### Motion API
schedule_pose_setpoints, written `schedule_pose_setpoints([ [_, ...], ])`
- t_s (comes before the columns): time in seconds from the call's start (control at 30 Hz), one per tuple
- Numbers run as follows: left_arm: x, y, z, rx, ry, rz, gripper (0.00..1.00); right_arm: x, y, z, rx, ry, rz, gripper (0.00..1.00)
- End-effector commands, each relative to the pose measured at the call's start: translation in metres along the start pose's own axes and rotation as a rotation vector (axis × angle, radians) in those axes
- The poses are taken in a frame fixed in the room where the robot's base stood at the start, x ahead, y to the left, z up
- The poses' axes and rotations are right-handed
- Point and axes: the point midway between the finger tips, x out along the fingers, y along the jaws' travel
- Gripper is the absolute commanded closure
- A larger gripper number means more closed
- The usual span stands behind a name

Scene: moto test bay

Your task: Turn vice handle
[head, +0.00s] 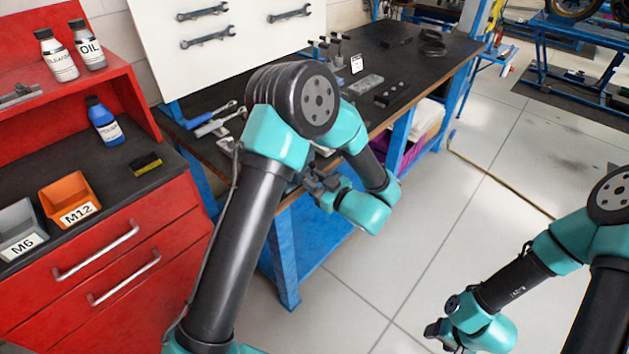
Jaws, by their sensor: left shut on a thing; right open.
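My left gripper (312,184) is at the near front corner of the dark-topped workbench (410,62). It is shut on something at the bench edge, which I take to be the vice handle. The handle and most of the vice are hidden behind my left arm and gripper, so I cannot tell the handle's angle. My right gripper (434,333) is open and empty, low over the tiled floor at the lower right, well apart from the bench.
Wrenches (212,122) and small parts lie on the bench. A red cabinet (110,260) at left carries an orange M12 bin (69,198), a grey M6 bin (20,230), a blue bottle (103,122) and a yellow-black block (145,163). The floor (480,200) between bench and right arm is clear.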

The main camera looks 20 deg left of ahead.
Motion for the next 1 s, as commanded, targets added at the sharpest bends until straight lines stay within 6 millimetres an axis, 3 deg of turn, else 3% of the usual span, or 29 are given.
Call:
schedule_pose_setpoints([
  [0.7, 0.0001, -0.0003, 0.0001, -0.458, 0.000, 0.000, 0.94, 0.0000, 0.0000, 0.0000, 0.000, 0.000, 0.000, 0.42],
  [1.0, 0.0004, -0.0003, 0.0001, -0.574, 0.000, 0.000, 0.94, 0.0000, 0.0000, 0.0000, 0.000, 0.000, 0.000, 0.42],
])
